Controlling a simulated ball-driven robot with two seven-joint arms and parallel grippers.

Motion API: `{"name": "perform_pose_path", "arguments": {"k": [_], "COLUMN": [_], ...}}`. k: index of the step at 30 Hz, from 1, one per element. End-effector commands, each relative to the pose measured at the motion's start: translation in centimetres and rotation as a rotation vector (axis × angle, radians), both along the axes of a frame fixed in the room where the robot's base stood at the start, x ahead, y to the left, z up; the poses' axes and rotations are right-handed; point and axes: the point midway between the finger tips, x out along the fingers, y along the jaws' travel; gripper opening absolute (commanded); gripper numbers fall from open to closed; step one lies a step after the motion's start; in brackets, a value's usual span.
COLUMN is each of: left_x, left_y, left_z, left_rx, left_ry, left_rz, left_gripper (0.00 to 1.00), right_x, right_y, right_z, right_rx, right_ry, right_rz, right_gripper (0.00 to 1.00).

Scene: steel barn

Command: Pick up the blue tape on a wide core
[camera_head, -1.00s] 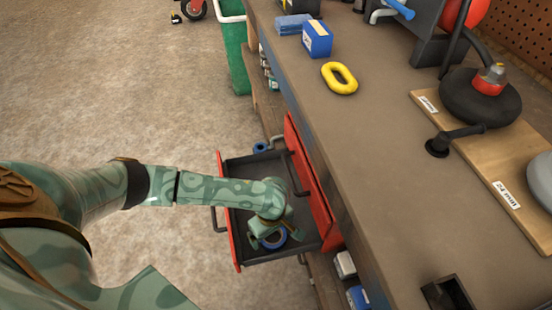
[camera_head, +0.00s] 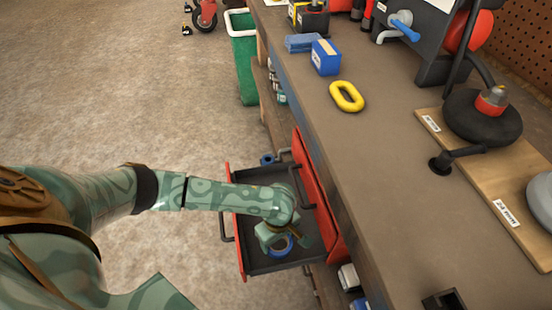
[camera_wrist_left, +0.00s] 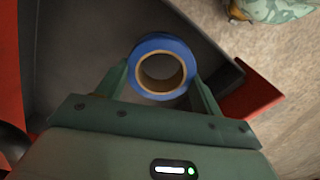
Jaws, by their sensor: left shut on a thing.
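The blue tape on a wide core (camera_wrist_left: 161,41) is a blue ring around a tan cardboard core. In the left wrist view it sits between the two fingers of my left gripper (camera_wrist_left: 162,85), which is shut on it. In the head view the tape (camera_head: 283,250) shows partly below my left gripper (camera_head: 278,240), inside the open red drawer (camera_head: 238,256). I cannot tell whether the tape touches the drawer floor. My right gripper is not in view.
The drawer's dark walls surround my left gripper closely. The workbench (camera_head: 385,170) stands to the right, with a yellow ring (camera_head: 347,96), a blue box (camera_head: 325,57) and a wooden board (camera_head: 475,165) on it. A green bin (camera_head: 243,60) stands behind.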

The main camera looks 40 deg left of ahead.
Motion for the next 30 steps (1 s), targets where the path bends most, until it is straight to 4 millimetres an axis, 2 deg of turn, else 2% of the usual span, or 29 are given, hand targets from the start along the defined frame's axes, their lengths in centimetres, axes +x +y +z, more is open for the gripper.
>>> {"name": "perform_pose_path", "arguments": {"k": [1,9,12,18,24,30], "left_x": [-0.5,-5.5,-8.3,-12.1,-13.4,-13.6], "left_y": [-0.2,-1.4,-2.1,-3.0,-3.3,-3.4], "left_z": [2.1,8.1,9.0,10.1,10.3,10.2], "left_rx": [-0.002,-0.003,-0.003,-0.002,-0.002,-0.002], "left_ry": [-0.009,-0.008,-0.005,-0.003,-0.003,-0.002], "left_rz": [0.000,-0.001,-0.001,0.000,0.001,0.001], "left_gripper": [0.43,0.43,0.43,0.43,0.43,0.43], "right_x": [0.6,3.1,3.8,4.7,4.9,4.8], "right_y": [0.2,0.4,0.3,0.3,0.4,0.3], "right_z": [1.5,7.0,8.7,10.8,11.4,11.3], "right_rx": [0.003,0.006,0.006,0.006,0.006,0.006], "right_ry": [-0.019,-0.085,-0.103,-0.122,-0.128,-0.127], "right_rz": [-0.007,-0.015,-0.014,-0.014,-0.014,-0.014], "right_gripper": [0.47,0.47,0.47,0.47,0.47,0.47]}}
